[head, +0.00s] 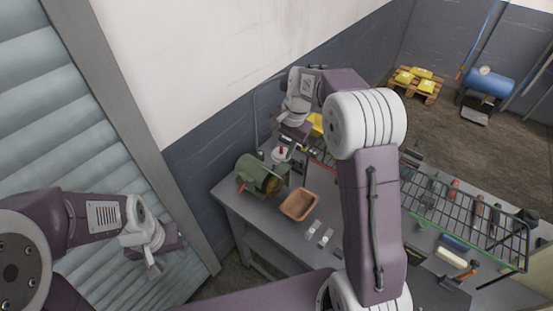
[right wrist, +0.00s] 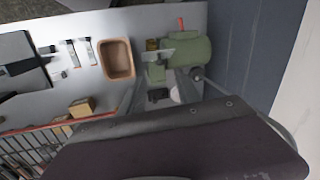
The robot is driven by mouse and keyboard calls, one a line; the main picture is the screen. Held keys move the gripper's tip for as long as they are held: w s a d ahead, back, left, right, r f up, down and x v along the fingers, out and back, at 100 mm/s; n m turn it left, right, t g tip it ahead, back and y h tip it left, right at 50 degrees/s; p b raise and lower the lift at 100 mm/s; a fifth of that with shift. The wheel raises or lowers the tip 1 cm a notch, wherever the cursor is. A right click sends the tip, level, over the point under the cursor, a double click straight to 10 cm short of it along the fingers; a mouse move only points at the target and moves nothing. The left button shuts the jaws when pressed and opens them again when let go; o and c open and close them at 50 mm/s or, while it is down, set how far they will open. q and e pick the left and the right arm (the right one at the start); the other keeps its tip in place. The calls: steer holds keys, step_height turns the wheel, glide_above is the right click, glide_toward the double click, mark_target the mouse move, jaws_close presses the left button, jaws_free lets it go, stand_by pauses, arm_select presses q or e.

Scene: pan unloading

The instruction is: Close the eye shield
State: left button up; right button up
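A green bench grinder (head: 255,174) stands at the left end of the grey workbench; it also shows in the right wrist view (right wrist: 200,52). A small pale plate at its front, which looks like the eye shield (right wrist: 157,54), shows in the right wrist view; its exact tilt is hard to tell. My right gripper (head: 288,138) is above and behind the grinder's right end. In the right wrist view its two grey fingers (right wrist: 160,92) are apart, with no object clearly held between them. My left gripper (head: 152,264) hangs away from the bench at the lower left; its finger opening is unclear.
An orange-brown tray (head: 299,205) sits in front of the grinder, with small pale items (head: 320,236) beside it. A wall stands close behind the grinder; a shutter (head: 60,110) is at the left.

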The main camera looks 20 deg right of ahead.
steer(key=p+x, duration=0.2)
steer(key=x, duration=0.6)
steer(key=shift+w+a+f, duration=0.1)
steer(key=shift+a+f, duration=0.05)
steer(key=shift+f, duration=0.15)
jaws_close()
